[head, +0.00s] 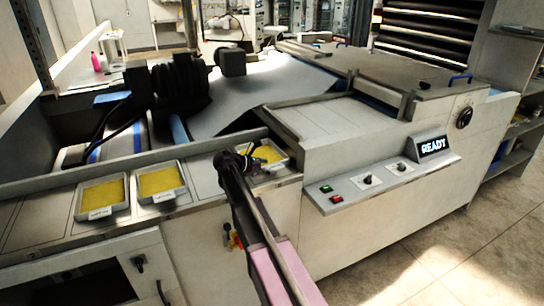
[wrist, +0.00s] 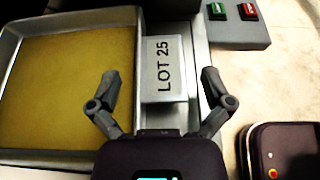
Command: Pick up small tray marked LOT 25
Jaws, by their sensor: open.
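The small tray marked LOT 25 (wrist: 139,28) is a shallow metal tray with a yellow layer inside. It fills the left of the wrist view, and its white label (wrist: 165,68) reads LOT 25. In the head view the right-hand tray (head: 286,158) is partly hidden by my arm. My gripper (wrist: 161,76) is open, with one dark finger on each side of the label. The left finger overlaps the tray's edge in the picture; contact cannot be told. In the head view my gripper (head: 248,157) is at that tray's near left side.
Two similar trays with yellow layers, the left one (head: 78,206) and the middle one (head: 142,190), stand on the same ledge (head: 205,175). A control panel (head: 345,194) with buttons and a READY display (head: 433,147) juts out at right. The machine's large body (head: 340,122) rises behind.

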